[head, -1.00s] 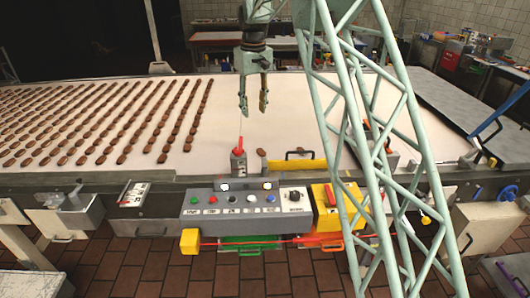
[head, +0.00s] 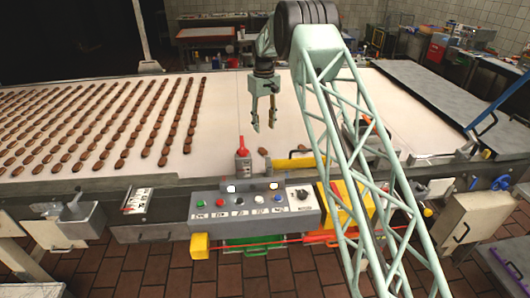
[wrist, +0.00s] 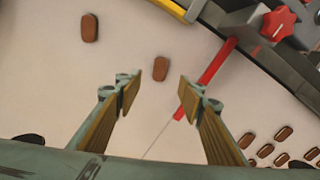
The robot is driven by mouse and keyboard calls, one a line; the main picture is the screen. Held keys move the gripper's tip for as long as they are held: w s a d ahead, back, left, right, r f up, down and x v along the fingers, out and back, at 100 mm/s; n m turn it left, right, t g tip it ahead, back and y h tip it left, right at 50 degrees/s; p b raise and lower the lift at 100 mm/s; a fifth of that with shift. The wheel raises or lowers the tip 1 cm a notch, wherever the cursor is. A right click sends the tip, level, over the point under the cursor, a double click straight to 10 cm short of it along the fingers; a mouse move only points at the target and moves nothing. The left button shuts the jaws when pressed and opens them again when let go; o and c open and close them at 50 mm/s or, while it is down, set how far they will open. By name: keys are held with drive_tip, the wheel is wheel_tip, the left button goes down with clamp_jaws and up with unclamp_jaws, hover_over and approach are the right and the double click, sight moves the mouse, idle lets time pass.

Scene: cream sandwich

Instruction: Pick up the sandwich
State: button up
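A small brown cream sandwich (head: 262,151) lies alone on the pale conveyor near its front edge, just right of a red-topped grey fitting. In the wrist view a brown sandwich (wrist: 160,68) lies beyond and roughly between my fingertips, and a second one (wrist: 90,27) lies farther up and left. My gripper (head: 263,127) points down above the belt, open and empty. Its two fingers (wrist: 155,92) are wide apart in the wrist view, with nothing between them.
Many rows of sandwiches (head: 90,120) cover the belt's left side. The red-topped fitting (head: 243,160) stands close to the lone sandwich; its red knob (wrist: 278,22) and a red bar (wrist: 205,75) show in the wrist view. A yellow bar (head: 295,163) lies right. The belt behind is clear.

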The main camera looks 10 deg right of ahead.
drive_tip(key=shift+f, duration=0.1)
idle(0.3)
hover_over(264, 152)
drive_tip(key=shift+w+d+f, duration=0.1)
drive_tip(key=shift+f, duration=2.05)
drive_tip(key=shift+w+f, duration=0.1)
drive_tip(key=shift+f, duration=2)
drive_tip(key=shift+f, duration=2.6)
drive_tip(key=c, duration=0.8)
